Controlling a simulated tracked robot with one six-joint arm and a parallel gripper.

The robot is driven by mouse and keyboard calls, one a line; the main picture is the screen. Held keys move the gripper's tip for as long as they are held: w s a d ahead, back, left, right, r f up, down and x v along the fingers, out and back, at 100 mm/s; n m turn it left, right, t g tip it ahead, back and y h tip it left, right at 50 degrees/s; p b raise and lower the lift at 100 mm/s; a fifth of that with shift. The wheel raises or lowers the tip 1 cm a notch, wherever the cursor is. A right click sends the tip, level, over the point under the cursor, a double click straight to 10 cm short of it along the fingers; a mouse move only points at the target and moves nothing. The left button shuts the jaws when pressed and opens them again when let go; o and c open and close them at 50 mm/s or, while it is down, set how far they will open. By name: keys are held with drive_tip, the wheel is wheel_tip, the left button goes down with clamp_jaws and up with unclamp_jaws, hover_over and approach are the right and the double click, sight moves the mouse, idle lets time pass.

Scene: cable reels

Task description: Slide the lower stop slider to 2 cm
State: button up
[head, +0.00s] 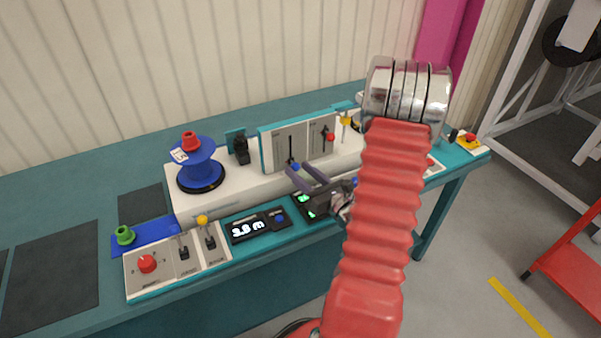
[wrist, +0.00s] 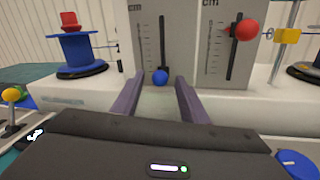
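An upright grey panel (head: 272,145) with two vertical slider slots stands on the white base. The left slider has a blue knob (wrist: 160,77) at the bottom end of its slot; it also shows in the head view (head: 295,167). The right slider has a red knob (wrist: 246,30) near the top of its slot; it also shows in the head view (head: 330,137). Scales marked cm run beside the slots, with figures too small to read. My gripper (wrist: 158,84) is open and empty. Its fingers point at the panel, and the blue knob appears between the fingertips; contact is not visible.
A blue reel (head: 197,168) with a red top stands left of the panel. A yellow block (wrist: 287,36) on a post is at its right. A control box (head: 148,264) with levers and a display (head: 250,229) reading 3.8 m sit in front. The left bench is mostly clear.

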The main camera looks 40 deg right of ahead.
drive_tip(key=shift+w, duration=0.15)
clamp_jaws()
idle(0.4)
